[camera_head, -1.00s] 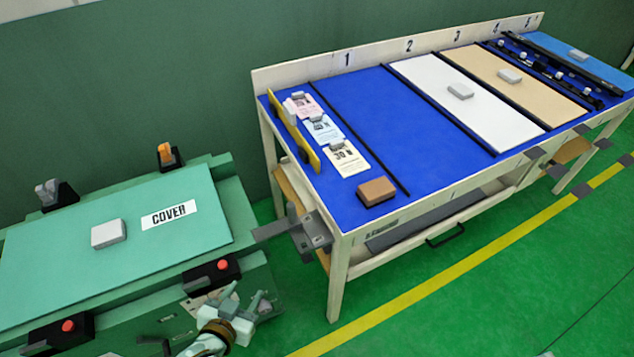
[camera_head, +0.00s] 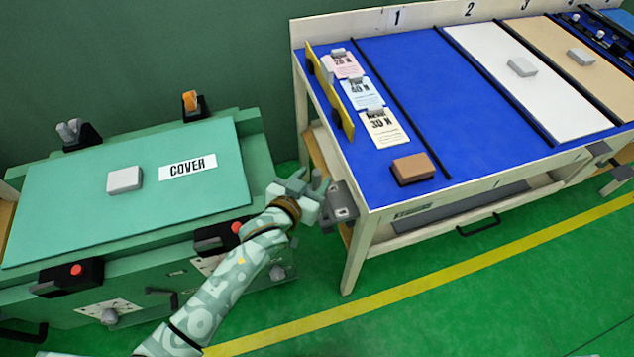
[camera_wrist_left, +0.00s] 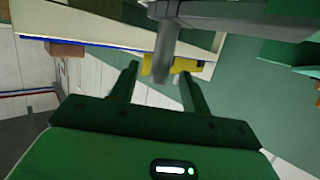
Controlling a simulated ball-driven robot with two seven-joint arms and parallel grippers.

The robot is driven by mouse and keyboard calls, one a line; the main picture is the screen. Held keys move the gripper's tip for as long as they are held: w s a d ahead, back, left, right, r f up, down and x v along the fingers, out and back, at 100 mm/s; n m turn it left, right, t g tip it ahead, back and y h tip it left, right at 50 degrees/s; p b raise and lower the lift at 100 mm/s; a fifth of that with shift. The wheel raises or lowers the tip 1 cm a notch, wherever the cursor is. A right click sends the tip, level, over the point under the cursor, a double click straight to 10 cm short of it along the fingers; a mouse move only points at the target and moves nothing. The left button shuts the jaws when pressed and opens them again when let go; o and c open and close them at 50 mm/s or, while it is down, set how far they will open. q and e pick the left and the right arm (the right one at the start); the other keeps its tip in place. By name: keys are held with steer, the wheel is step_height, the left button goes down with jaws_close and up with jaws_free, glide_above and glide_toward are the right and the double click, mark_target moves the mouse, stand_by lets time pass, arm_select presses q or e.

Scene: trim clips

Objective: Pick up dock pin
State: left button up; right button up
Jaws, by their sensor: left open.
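My left gripper (camera_head: 308,186) is open at the gap between the green machine and the blue-topped table. It is beside the grey docking bracket (camera_head: 341,205) on the table's near left corner. In the left wrist view, my open fingers (camera_wrist_left: 159,70) point at a grey rod-like part (camera_wrist_left: 166,45) with a rounded end, apparently the dock pin. Its end lies between the fingertips in the picture; I cannot tell whether they touch it. In the head view I cannot make out the pin apart from the gripper and bracket. My right gripper is not in view.
The green machine (camera_head: 245,160) with its cover panel (camera_head: 90,210) stands to the left. The blue-topped table (camera_head: 415,90) stands to the right, with cards, a brown block (camera_head: 413,168) and a yellow bar (camera_head: 330,90) on it. Green floor (camera_head: 440,310) is clear in front.

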mark_target(320, 172)
arm_select(q)
steer(key=b+x, duration=0.1)
steer(key=x, duration=0.1)
steer(key=b+x, duration=0.1)
steer(key=x, duration=0.1)
steer(key=shift+f, duration=0.3)
steer(key=shift+w+d, duration=0.1)
steer(key=shift+w, duration=0.05)
steer(key=shift+r, duration=0.2)
jaws_close()
